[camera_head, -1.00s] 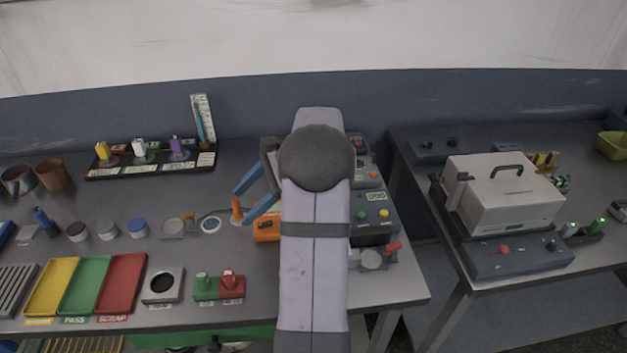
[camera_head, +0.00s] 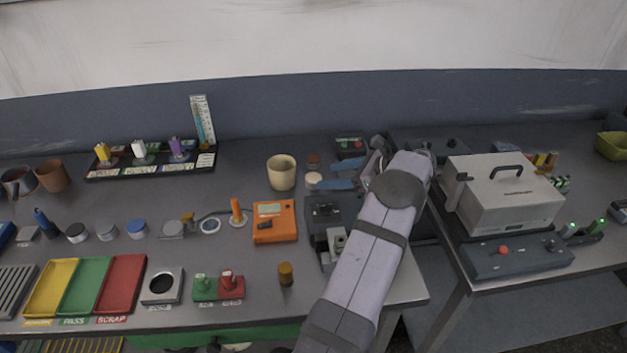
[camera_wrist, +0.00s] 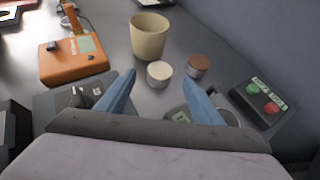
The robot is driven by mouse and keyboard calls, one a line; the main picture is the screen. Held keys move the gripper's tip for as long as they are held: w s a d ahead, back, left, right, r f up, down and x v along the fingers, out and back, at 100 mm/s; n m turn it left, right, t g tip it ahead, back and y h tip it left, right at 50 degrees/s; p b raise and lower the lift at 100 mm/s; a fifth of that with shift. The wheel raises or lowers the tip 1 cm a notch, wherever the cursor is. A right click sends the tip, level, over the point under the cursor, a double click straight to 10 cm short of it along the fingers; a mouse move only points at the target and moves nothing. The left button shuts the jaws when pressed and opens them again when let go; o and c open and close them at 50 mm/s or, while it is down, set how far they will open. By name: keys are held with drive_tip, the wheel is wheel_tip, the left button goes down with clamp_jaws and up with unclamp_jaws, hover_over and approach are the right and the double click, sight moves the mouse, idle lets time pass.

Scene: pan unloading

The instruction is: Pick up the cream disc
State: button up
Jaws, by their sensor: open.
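The cream disc (camera_head: 313,181) is a short, pale round piece on the table, right of and in front of a cream cup (camera_head: 281,174). In the wrist view the cream disc (camera_wrist: 159,72) stands just beyond my open fingers, between their lines. A brown disc (camera_wrist: 198,66) sits close to its right; in the head view this brown disc (camera_head: 313,160) is behind it. My gripper (camera_wrist: 160,82) is open with nothing between its blue fingers. In the head view my gripper (camera_head: 340,174) points left, with its fingertips close to the cream disc.
An orange meter (camera_head: 275,222) stands in front of the cup. A box with red and green buttons (camera_wrist: 262,98) is right of the discs. A dark device (camera_head: 325,215) lies below my arm. A small brown cylinder (camera_head: 286,272) stands near the front edge.

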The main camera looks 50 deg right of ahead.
sight(313, 177)
drive_tip(key=shift+p+x, duration=1.1)
drive_tip(key=shift+x, duration=1.65)
drive_tip(key=shift+r, duration=0.1)
drive_tip(key=c, duration=1.4)
drive_tip(key=shift+o, duration=0.2)
wheel_tip(313, 177, up, 10)
drive_tip(key=b, duration=0.2)
